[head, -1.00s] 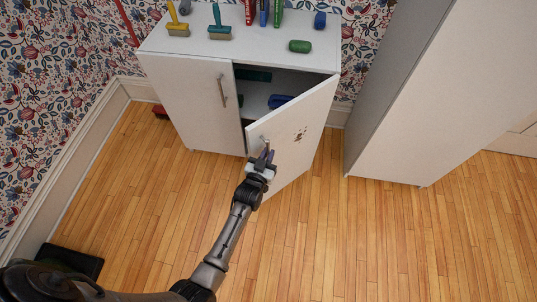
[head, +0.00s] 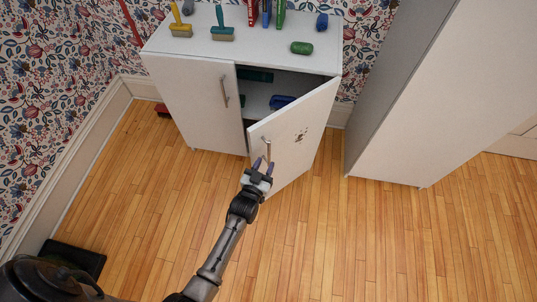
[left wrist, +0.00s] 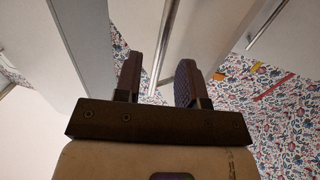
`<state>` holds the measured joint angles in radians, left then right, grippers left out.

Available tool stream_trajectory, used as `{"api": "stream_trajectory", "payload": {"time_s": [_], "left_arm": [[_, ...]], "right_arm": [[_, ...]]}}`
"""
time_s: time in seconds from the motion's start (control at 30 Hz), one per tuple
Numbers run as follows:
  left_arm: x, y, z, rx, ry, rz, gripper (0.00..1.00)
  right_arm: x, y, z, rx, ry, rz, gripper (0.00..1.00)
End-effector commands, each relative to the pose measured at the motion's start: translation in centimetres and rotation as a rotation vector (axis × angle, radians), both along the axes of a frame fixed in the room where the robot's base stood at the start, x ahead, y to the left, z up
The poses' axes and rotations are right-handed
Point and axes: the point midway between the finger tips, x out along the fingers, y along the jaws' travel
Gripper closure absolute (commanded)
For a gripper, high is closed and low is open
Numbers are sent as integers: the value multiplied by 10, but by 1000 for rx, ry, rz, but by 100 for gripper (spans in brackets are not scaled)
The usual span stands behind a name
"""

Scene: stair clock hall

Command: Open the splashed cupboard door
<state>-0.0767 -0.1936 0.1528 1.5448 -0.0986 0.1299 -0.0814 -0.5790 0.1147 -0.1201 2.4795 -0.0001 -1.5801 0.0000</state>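The splashed cupboard door (head: 292,158) is the right-hand door of the white cupboard (head: 210,52), with dark splash marks on its outer face. It stands partly open, hinged on the right, with its free edge swung out into the room. Its bar handle (head: 267,150) is near that free edge. My left gripper (head: 263,166) is open, its fingers apart, just in front of the handle. In the left wrist view, the handle (left wrist: 164,50) shows between the parted fingertips (left wrist: 158,76); no grip on it shows. My right gripper is not in view.
The left cupboard door (head: 190,100) is shut. Brushes and a green roll-like object (head: 302,48) lie on the cupboard top. Inside is a blue item (head: 281,102). A tall pale cabinet (head: 440,90) stands at the right. Wooden floor (head: 340,240) in front is clear.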

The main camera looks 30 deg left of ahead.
Motion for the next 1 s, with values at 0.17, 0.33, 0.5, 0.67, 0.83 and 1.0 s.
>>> {"api": "stream_trajectory", "payload": {"time_s": [0.17,0.33,0.5,0.67,0.83,1.0], "left_arm": [[-38,-6,3,-1,3,-1,63],[-65,-10,2,0,2,0,63],[-82,-13,1,0,1,-1,63],[-90,-15,0,0,1,-1,63],[-91,-15,0,-1,0,-1,63],[-91,-15,0,-1,0,-1,65]], "right_arm": [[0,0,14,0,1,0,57],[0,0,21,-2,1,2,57],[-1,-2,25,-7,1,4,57],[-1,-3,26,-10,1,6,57],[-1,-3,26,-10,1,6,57],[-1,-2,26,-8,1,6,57]]}}
